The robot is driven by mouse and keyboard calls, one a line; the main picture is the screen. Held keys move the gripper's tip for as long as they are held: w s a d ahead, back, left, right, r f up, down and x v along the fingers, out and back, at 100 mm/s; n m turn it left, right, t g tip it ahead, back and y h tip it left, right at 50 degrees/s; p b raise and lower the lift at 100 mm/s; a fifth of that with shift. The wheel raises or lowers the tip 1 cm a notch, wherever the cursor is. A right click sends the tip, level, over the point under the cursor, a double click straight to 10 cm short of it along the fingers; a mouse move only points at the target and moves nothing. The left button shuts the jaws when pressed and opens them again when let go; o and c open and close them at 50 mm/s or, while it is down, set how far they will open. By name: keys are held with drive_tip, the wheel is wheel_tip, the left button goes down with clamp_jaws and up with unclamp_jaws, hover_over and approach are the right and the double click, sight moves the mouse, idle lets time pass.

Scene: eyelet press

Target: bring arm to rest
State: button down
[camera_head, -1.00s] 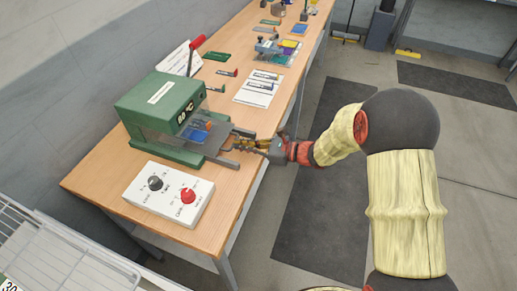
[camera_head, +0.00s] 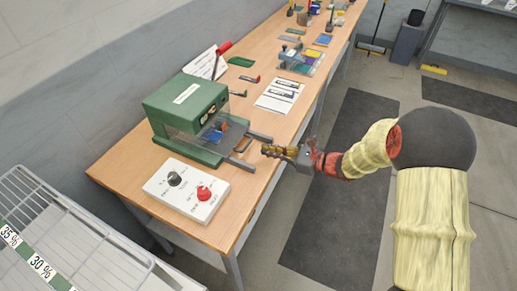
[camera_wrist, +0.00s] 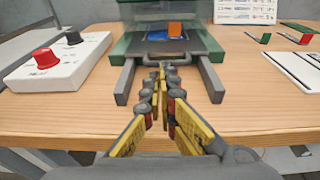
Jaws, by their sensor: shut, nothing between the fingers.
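My gripper (camera_head: 272,151) is shut and empty. In the head view it hangs at the front edge of the table, close to the handle of the green press. In the wrist view my gripper (camera_wrist: 160,78) points at the press, with its fingertips in front of the grey loop handle (camera_wrist: 172,61). I cannot tell whether they touch it. The green press (camera_head: 186,112) stands on the wooden table, with a clear front cover. Two grey rails stick out from its front. A blue piece and an orange piece (camera_wrist: 175,29) show inside the press.
A white control box (camera_head: 186,190) with a red knob and a dark knob stands beside the press. A printed sheet (camera_head: 279,94), small tools and a parts tray (camera_head: 301,60) lie farther along the table (camera_head: 129,167). A wire rack (camera_head: 75,245) is at the lower left. Floor beside the table is open.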

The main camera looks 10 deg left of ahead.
drive_tip(key=p+v, duration=0.1)
drive_tip(key=v, duration=0.7)
drive_tip(key=shift+p, duration=0.35)
drive_tip(key=shift+w+f, duration=0.1)
